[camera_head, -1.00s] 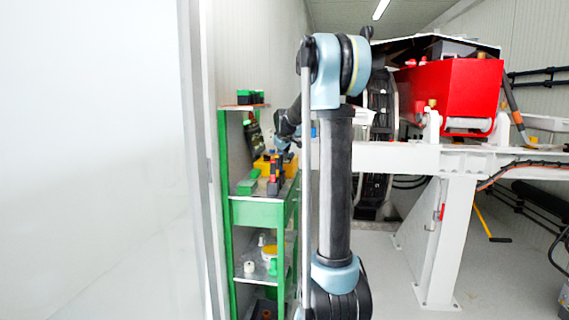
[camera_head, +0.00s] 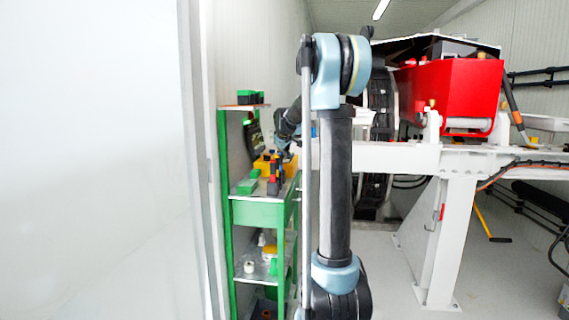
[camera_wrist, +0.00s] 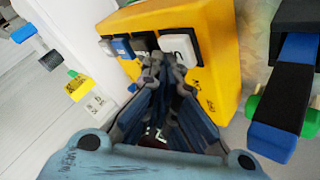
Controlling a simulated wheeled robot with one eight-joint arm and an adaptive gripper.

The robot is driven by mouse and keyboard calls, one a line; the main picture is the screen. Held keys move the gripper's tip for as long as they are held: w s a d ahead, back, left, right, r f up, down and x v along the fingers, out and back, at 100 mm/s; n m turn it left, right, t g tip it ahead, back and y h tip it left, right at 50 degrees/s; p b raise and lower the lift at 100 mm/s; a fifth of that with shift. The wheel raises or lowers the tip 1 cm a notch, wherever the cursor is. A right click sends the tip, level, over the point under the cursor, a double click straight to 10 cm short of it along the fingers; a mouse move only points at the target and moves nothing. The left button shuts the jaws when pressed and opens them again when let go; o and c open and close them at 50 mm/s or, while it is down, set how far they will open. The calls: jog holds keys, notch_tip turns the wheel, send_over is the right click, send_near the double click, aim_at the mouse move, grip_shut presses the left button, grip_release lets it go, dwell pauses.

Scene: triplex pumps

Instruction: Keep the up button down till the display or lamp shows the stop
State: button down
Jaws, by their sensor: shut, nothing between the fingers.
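A yellow box (camera_wrist: 215,40) fills the upper middle of the wrist view. Its face carries a row of buttons or switches: a white one (camera_wrist: 180,48), a black one (camera_wrist: 146,42), a blue one (camera_wrist: 122,47) and another white one at the left end. Their markings are not readable. My gripper (camera_wrist: 163,66) is shut and empty, its tips right at the row by the black and right white ones. I cannot tell whether they touch or press. In the head view the yellow box (camera_head: 262,163) is small on the green shelf.
The green shelf unit (camera_head: 262,212) stands at the left by the wall, with tools and small parts on it. Blue and black parts (camera_wrist: 290,90) lie right of my gripper. A red machine (camera_head: 455,92) on a white frame stands at the right.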

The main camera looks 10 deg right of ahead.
jog(key=shift+r, duration=0.75)
jog(key=shift+r, duration=2.55)
jog(key=shift+s, duration=0.1)
jog(key=m, duration=0.2)
send_near(284, 160)
jog(key=s+d, duration=0.1)
jog(key=s, duration=0.5)
jog(key=s+f+m+g, duration=0.1)
jog(key=s+f+m, duration=0.35)
jog(key=s, duration=0.85)
jog(key=s+f+g, duration=0.3)
jog(key=s+f, duration=0.8)
jog(key=s, duration=0.3)
jog(key=s+f+m+g+y, duration=0.1)
jog(key=s+f+g, duration=0.2)
jog(key=s+f, duration=0.8)
jog(key=s, duration=0.4)
jog(key=shift+s+d+f, duration=0.2)
jog(key=shift+s+f, duration=0.05)
